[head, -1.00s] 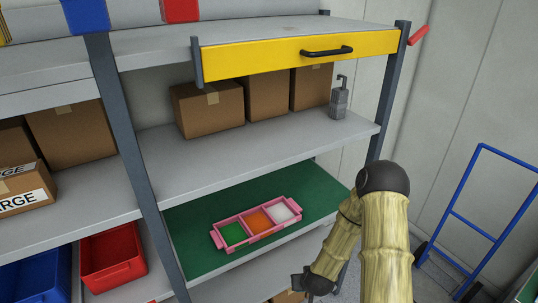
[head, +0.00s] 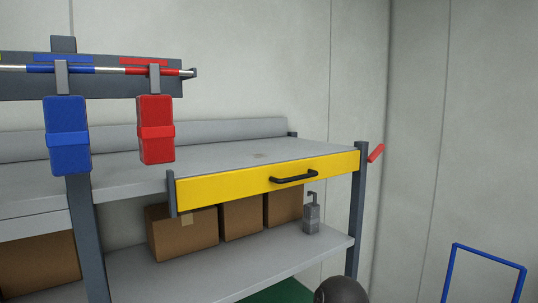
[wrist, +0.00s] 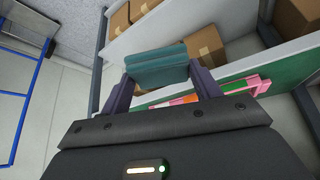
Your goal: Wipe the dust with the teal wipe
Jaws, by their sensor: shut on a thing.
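The teal wipe (wrist: 157,67) is a folded pad held between my two fingers in the wrist view. My gripper (wrist: 160,82) is shut on it, in front of the shelving and clear of the surfaces. In the head view my gripper and the wipe are out of frame. A small greyish patch that looks like the dust (head: 260,155) lies on the grey top shelf (head: 215,160), behind the yellow drawer front. The dust does not show in the wrist view.
A yellow drawer (head: 265,180) with a black handle (head: 294,177) fronts the top shelf. A red lever (head: 376,153) sticks out at its right post. Blue (head: 67,150) and red (head: 156,140) cases hang at left. Cardboard boxes (head: 184,230) and a grey dispenser (head: 311,216) stand below.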

